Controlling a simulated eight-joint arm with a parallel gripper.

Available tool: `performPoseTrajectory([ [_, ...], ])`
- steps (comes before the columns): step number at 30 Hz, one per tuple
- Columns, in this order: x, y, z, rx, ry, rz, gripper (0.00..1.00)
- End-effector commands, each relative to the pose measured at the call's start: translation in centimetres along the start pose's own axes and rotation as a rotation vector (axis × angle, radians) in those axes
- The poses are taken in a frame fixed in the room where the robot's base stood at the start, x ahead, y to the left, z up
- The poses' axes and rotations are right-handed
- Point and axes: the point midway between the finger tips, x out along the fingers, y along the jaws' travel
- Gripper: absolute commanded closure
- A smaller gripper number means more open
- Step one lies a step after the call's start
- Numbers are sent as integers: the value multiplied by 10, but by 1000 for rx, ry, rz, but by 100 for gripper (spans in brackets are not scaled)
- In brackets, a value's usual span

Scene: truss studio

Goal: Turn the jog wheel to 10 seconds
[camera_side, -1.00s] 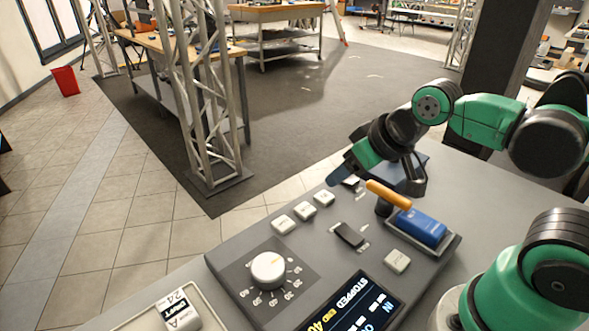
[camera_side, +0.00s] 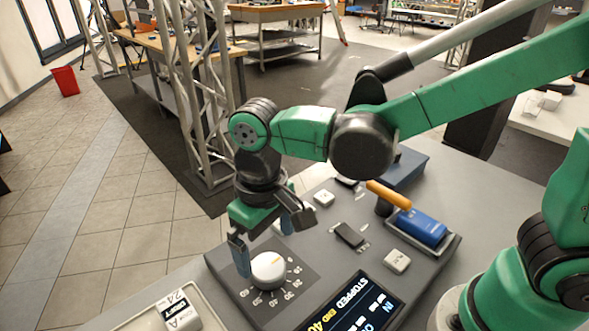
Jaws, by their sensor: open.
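The jog wheel (camera_side: 268,270) is a white round knob with a yellow pointer mark, set on a dark square plate with numbers around it. The control panel's screen (camera_side: 353,305) reads "STOPPED" and "END 40", with more text cut off. My gripper (camera_side: 268,245) is open, just above and behind the wheel. One blue finger comes down at the wheel's left edge, and a dark finger is up to the right. Whether a finger touches the wheel I cannot tell.
An orange-handled lever (camera_side: 388,194) and a blue block (camera_side: 422,227) in a tray stand right of the wheel. White buttons (camera_side: 397,261) and a black switch (camera_side: 348,235) lie between. A tray with a white labelled box (camera_side: 178,312) is at the front left.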

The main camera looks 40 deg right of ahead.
Motion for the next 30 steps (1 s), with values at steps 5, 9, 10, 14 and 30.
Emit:
performPoseTrajectory([
  [5,21,0,0,1,1,-1,1],
  [9,37,0,-1,1,2,-1,1],
  [10,40,0,-1,1,2,-1,1],
  [14,48,1,0,1,3,-1,1],
  [30,50,1,0,1,3,-1,70],
])
